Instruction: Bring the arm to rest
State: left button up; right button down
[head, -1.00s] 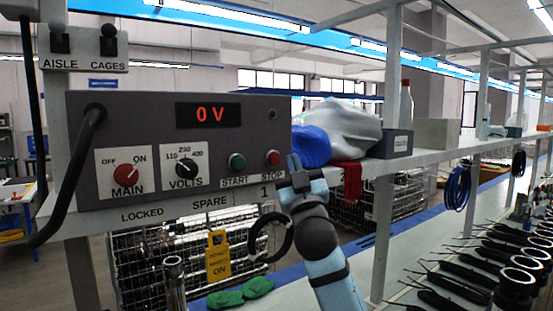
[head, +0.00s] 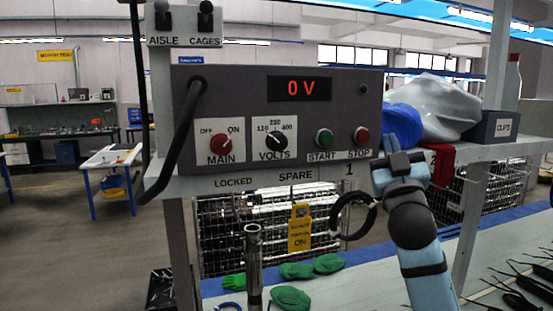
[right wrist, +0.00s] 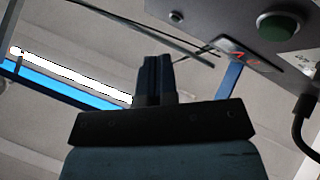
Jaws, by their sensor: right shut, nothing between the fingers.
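My right gripper (head: 388,160) is beside the lower right corner of the grey control box (head: 300,100), to the right of and below the red STOP button (head: 361,135). Its fingers are shut and empty; in the right wrist view the closed dark fingers (right wrist: 153,78) point up, with the green START button (right wrist: 278,25) beyond at upper right. My blue right arm (head: 428,270) comes up from the lower right. The box's display (head: 300,88) reads 0 V. The red MAIN knob (head: 222,145) seems turned towards ON. My left gripper is not in view.
A black ring (head: 355,215) hangs just left of my right arm. An upright metal tube (head: 254,265) and green gloves (head: 297,270) are in front. A CLIPS bin (head: 495,128) stands on the shelf at right.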

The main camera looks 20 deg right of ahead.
jog(key=w+a+f+n+y, duration=0.1)
jog(key=f+y, duration=0.1)
jog(key=f, duration=0.3)
jog(key=w+a+f+n+g+y, duration=0.1)
jog(key=w+a+f+y, duration=0.1)
jog(key=f, duration=0.4)
jog(key=w+a+f+n+g+y+p, duration=0.1)
jog(key=w+a+f+y, duration=0.1)
jog(key=f, duration=0.3)
jog(key=shift+f, duration=0.35)
jog(key=s+a+f+n+g+y+p, duration=0.1)
jog(key=s+a+f+g+y, duration=0.2)
jog(key=f, duration=0.8)
jog(key=s+a+f+g+y, duration=0.15)
jog(key=s+a+f, duration=0.35)
jog(key=f, duration=0.6)
jog(key=s+a+f+n+g+y+p, duration=0.1)
jog(key=s+a+f+g+y, duration=0.3)
jog(key=f, duration=0.8)
jog(key=s+a+f+m+g, duration=0.1)
jog(key=s+a+f+g, duration=0.2)
jog(key=s+a+f, duration=0.5)
jog(key=s+f, duration=0.3)
jog(key=s, duration=0.1)
jog(key=shift+s+a, duration=0.15)
jog(key=shift+s, duration=0.1)
jog(key=c, duration=1.8)
grip_release()
jog(key=shift+h, duration=0.25)
